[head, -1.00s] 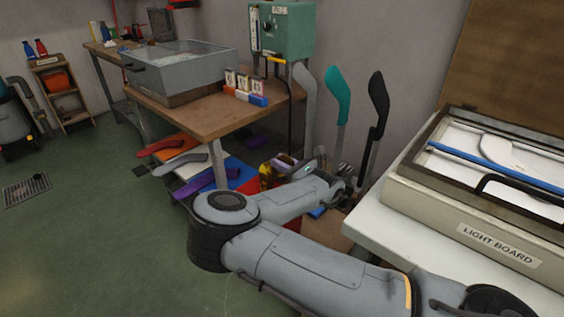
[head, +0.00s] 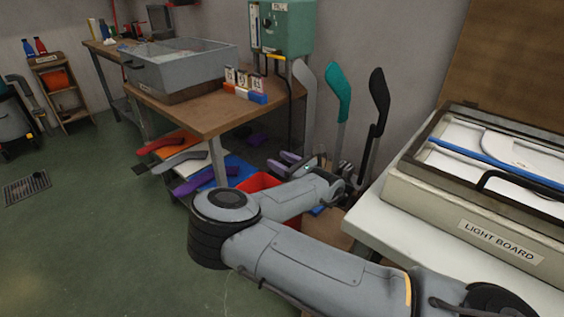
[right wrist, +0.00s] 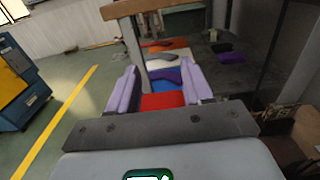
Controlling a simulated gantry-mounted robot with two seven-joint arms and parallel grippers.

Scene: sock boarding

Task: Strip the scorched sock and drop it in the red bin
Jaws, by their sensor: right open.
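The red bin (head: 260,182) stands on the floor under the near end of the wooden table, partly hidden by my right arm. In the right wrist view, red (right wrist: 163,101) shows between the fingers. My right gripper (head: 291,161) has lavender fingers and is over the bin's far right side. In its wrist view the gripper (right wrist: 158,72) is open with nothing between the fingers. The scorched sock is not visible now; the bin's inside is mostly hidden. Upright forms stand by the wall: a grey one (head: 305,88), a teal-socked one (head: 338,92) and a black-socked one (head: 377,100). My left gripper is out of view.
The wooden table (head: 208,117) carries a grey glass-topped box (head: 180,68) and a green wall unit stands behind. Red (head: 160,145), grey (head: 178,161) and purple (head: 198,182) socks lie on coloured trays below. The light board (head: 480,215) is at right.

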